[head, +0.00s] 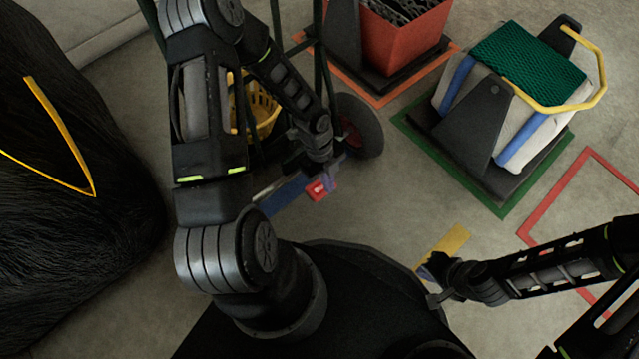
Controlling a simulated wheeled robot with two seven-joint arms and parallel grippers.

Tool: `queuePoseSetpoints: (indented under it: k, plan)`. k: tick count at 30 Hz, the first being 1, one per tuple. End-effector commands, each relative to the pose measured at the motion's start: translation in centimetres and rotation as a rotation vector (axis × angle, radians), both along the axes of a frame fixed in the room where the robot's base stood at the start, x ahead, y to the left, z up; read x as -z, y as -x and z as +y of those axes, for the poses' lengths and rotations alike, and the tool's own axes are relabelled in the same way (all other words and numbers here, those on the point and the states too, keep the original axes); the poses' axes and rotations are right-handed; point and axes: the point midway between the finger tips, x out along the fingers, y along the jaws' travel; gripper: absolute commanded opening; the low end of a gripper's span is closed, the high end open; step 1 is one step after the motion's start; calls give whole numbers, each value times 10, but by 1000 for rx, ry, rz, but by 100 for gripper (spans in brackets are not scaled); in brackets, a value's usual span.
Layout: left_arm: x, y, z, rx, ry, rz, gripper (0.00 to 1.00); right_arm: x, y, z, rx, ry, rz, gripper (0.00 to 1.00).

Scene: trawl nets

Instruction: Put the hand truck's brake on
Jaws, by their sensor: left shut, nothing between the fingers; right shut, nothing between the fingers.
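The hand truck stands at upper centre with dark green tubes (318,60) and a grey-black wheel (362,124) with a red hub; my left arm hides much of it. A small red part (319,189), seemingly the brake pedal, shows low beside the truck, at the end of a blue piece (285,194). My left gripper (326,176) is shut and empty, right at the red part; I cannot tell whether it touches. My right gripper (430,287) is shut and empty at lower right, above the floor and away from the truck.
A yellow basket (263,112) sits behind my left arm. A red crate (405,42) stands in an orange floor outline. A yellow-handled (600,75) carrier with green net (528,56) stands in a green outline. A black net heap (70,200) fills the left. Floor at centre right is clear.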

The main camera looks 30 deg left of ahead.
Motion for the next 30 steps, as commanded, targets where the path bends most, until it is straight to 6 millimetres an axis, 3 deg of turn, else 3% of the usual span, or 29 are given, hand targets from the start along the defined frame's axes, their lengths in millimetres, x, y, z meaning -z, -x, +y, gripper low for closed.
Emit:
queuePoseSetpoints:
  k: [1, 3, 12, 18, 30]
  plan:
    - [-17, 1, -3, 2, 0, 0, 0, -11, 1, 0, -1, -1, 3, 0]
    - [-33, 3, -8, 2, -1, -2, 0, -19, 1, 0, -3, -1, 4, 0]
    - [-84, 9, -26, 2, -1, -1, 0, -42, 6, -1, -9, -3, 18, 0]
    - [-94, 10, -30, -1, 0, 1, 0, -45, 7, -1, -10, -4, 21, 0]
    - [-94, 10, -30, 0, 0, 1, 0, -45, 7, -1, -10, -4, 21, 0]
